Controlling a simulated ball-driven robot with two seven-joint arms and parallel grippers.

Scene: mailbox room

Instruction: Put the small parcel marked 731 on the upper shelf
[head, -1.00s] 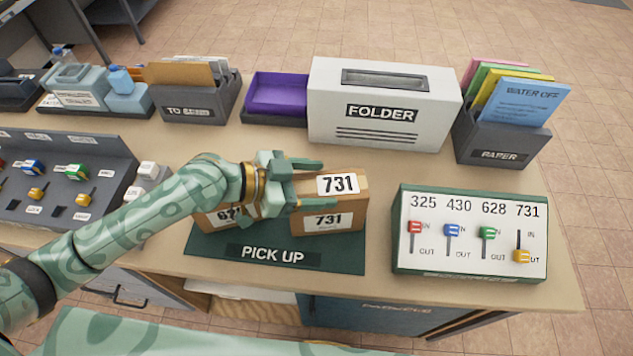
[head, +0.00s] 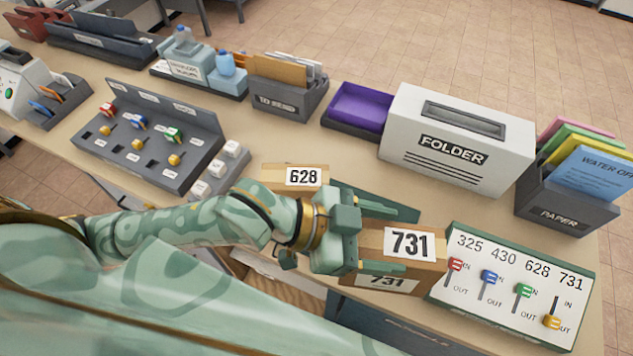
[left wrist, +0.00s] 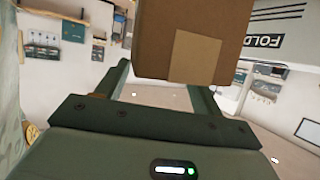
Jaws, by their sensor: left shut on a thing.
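The small brown parcel marked 731 (head: 425,247) is held by my left gripper (head: 392,235), near the front edge of the counter. In the left wrist view the parcel (left wrist: 195,35) is a plain brown box with a tape patch, between the fingers. The mat's label is hidden. The upper shelf cannot be made out for sure in these frames. My right gripper does not show.
The in/out board (head: 520,290) stands just right of the held parcel. Behind are the white folder machine (head: 455,140), a paper holder (head: 565,200), a purple tray (head: 358,108) and a letter holder (head: 287,95). A grey key panel (head: 150,140) is at left.

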